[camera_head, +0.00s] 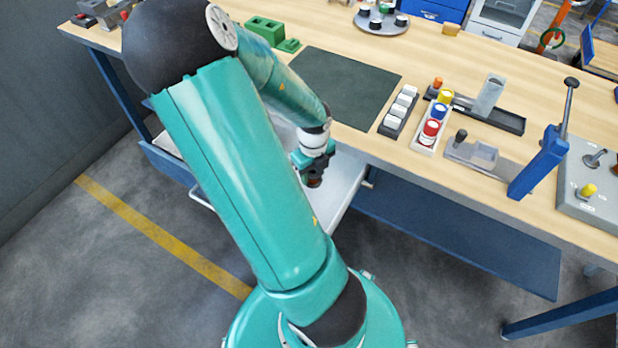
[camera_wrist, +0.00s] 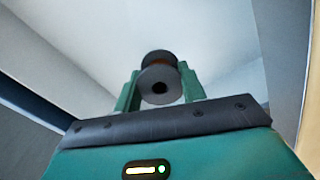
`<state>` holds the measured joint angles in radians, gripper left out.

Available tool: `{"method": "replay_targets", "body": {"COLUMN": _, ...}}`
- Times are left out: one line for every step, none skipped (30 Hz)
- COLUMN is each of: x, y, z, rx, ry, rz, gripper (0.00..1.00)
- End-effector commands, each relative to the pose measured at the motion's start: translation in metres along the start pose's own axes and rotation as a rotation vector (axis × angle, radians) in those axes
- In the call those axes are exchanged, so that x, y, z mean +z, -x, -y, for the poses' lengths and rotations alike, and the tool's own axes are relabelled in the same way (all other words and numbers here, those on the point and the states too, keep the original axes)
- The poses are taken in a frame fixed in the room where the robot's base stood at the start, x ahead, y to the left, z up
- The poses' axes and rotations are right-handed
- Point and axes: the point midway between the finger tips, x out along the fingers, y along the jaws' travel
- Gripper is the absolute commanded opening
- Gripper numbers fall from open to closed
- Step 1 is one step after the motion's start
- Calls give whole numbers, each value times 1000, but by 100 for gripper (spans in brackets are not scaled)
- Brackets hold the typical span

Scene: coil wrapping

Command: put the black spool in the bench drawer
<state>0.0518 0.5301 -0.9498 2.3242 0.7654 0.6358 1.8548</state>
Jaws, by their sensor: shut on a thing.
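My gripper (camera_head: 312,168) is shut on the black spool, above the pulled-out bench drawer (camera_head: 347,190). In the wrist view the spool (camera_wrist: 160,86) sits between the two green fingers, with dark flanges and a copper-brown middle. In the head view only a small dark part of the spool shows below the fingers. The drawer is pale grey and stands open below the bench's front edge; my arm hides much of it. Pale drawer surfaces (camera_wrist: 85,45) fill the background of the wrist view. I cannot tell the spool's height above the drawer floor.
The wooden bench top (camera_head: 350,147) lies just above and behind the drawer. A dark green mat (camera_head: 345,85), a block of white pieces (camera_head: 399,112) and a tray of coloured spools (camera_head: 432,127) are on it. A blue lever (camera_head: 540,160) stands at right.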

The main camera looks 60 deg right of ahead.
Motion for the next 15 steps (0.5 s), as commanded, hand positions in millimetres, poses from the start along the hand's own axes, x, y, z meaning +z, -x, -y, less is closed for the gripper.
{"method": "replay_targets", "body": {"x": 4, "y": -6, "z": 1, "rx": -2, "ry": -1, "rz": -3, "gripper": 18}}
{"method": "replay_targets", "body": {"x": 6, "y": -8, "z": 1, "rx": -2, "ry": 0, "rz": -2, "gripper": 18}}
{"method": "replay_targets", "body": {"x": 9, "y": -11, "z": 0, "rx": -2, "ry": 1, "rz": -1, "gripper": 18}}
{"method": "replay_targets", "body": {"x": 10, "y": -12, "z": 0, "rx": -2, "ry": 1, "rz": -1, "gripper": 18}}
{"method": "replay_targets", "body": {"x": 12, "y": -14, "z": 0, "rx": -2, "ry": 1, "rz": -1, "gripper": 18}}
{"method": "replay_targets", "body": {"x": 14, "y": -17, "z": 0, "rx": -2, "ry": 1, "rz": -1, "gripper": 18}}
{"method": "replay_targets", "body": {"x": 16, "y": -20, "z": 0, "rx": -1, "ry": 0, "rz": -2, "gripper": 18}}
{"method": "replay_targets", "body": {"x": 16, "y": -25, "z": 0, "rx": -1, "ry": -2, "rz": -2, "gripper": 18}}
{"method": "replay_targets", "body": {"x": 16, "y": -31, "z": 0, "rx": 0, "ry": -1, "rz": -3, "gripper": 18}}
{"method": "replay_targets", "body": {"x": 16, "y": -36, "z": 0, "rx": 0, "ry": -2, "rz": -2, "gripper": 18}}
{"method": "replay_targets", "body": {"x": 15, "y": -40, "z": 0, "rx": -1, "ry": -2, "rz": -2, "gripper": 18}}
{"method": "replay_targets", "body": {"x": 16, "y": -44, "z": 0, "rx": -1, "ry": -1, "rz": -1, "gripper": 18}}
{"method": "replay_targets", "body": {"x": 16, "y": -47, "z": 0, "rx": -1, "ry": -1, "rz": -1, "gripper": 18}}
{"method": "replay_targets", "body": {"x": 16, "y": -48, "z": 0, "rx": 0, "ry": -1, "rz": 0, "gripper": 18}}
{"method": "replay_targets", "body": {"x": 16, "y": -50, "z": 0, "rx": -1, "ry": 0, "rz": 1, "gripper": 18}}
